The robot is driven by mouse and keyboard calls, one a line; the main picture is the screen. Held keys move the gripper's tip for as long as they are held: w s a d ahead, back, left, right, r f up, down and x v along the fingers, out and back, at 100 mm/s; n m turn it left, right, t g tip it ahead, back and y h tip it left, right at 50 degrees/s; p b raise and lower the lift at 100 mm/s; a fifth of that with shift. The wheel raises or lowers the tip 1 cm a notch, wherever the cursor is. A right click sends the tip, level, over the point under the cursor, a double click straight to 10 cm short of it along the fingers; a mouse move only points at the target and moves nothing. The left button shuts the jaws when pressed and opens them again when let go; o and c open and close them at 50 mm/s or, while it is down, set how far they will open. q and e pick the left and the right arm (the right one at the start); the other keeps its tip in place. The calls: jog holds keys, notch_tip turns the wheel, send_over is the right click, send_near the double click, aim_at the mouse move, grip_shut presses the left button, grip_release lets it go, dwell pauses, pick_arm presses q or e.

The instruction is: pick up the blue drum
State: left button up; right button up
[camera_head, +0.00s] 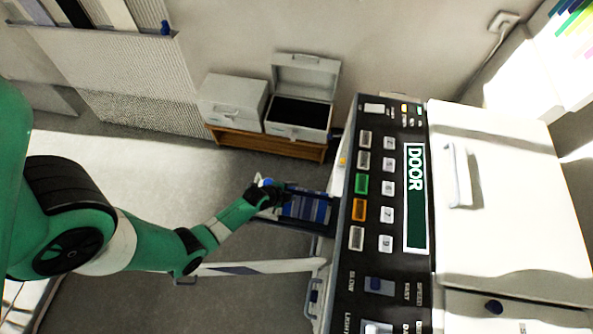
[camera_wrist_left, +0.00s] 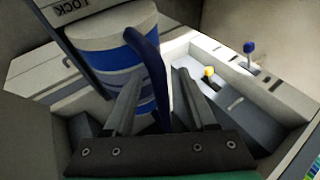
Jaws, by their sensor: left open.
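The blue drum (camera_wrist_left: 116,55) is a cylinder with blue and pale bands, seen close up at the upper left of the left wrist view. In the head view, a blue striped part (camera_head: 306,208), apparently the drum, shows at the machine's left side. My left gripper (camera_wrist_left: 158,76) is open, with its fingers on either side of a dark blue curved handle (camera_wrist_left: 147,58) in front of the drum. I cannot tell whether the fingers touch it. In the head view the left gripper (camera_head: 266,191) is at the drum's left end. My right gripper is not in view.
A large copier (camera_head: 390,210) with buttons and a white lid (camera_head: 505,190) stands right of the gripper. A wooden bench (camera_head: 265,142) with two grey boxes is behind. In the wrist view, a pale panel (camera_wrist_left: 255,85) has yellow and blue knobs. Floor is free at lower left.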

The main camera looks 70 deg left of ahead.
pick_arm(q)
grip_shut()
dwell(1.4)
jog(key=shift+w+r, duration=0.1)
jog(key=shift+r, duration=0.15)
